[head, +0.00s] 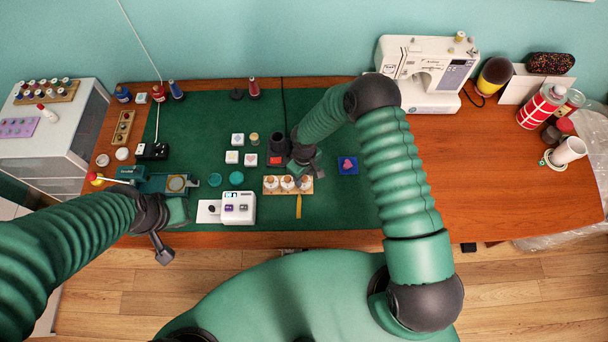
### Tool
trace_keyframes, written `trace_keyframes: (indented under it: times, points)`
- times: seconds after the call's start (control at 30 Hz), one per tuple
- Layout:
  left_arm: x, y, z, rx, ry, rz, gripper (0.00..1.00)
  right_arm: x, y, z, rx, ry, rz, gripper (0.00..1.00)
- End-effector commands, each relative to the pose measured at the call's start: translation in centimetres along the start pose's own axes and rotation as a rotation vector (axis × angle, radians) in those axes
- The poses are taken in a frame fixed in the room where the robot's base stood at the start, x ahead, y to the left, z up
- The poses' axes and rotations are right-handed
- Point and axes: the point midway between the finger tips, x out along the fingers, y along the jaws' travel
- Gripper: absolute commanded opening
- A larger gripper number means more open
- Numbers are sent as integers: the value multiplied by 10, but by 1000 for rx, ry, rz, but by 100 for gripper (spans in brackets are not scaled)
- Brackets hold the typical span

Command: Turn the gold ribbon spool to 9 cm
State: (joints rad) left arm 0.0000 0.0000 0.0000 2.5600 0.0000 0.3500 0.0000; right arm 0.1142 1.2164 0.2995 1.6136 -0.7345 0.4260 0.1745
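A wooden rack (270,191) with several white spools with orange-brown tops stands near the front of the green mat. A gold ribbon (298,207) hangs from its front toward the right, below the right spool (305,182); I cannot tell for sure which spool it comes from. No readable length marks show. My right gripper (308,168) is just behind and above the right end of the rack, pointing down; its fingertips are small and partly hidden by its own body. My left gripper (163,252) hangs in front of the table's front edge, at the left, away from the rack.
A white device with a display (238,208) stands left of the rack. A dark device with a red front (277,155) is close behind it. A blue tile with a pink heart (347,165) lies to the right. A green press (155,183) and sewing machine (425,70) stand farther off.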

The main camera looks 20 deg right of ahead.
Motion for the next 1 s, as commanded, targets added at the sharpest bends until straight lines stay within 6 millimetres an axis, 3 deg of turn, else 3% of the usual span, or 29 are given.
trace_keyframes:
  times: [0.27, 0.37, 0.7, 0.83, 1.0]
  points:
    - [2, 0, 0, 0, 0, 0, 0, -11, 0, -1, 1, 2, 1, 44]
    - [6, 0, 1, 0, 0, 0, 0, -31, 1, -1, 1, 3, 2, 44]
    - [17, 0, 4, 0, 0, 0, 0, -129, 2, -2, 2, 4, 3, 44]
    - [18, 0, 4, 0, 0, 0, 0, -154, 1, -1, 1, 1, 1, 44]
    - [19, 0, 4, 0, 0, 0, 0, -167, 1, -1, 1, -2, -1, 44]
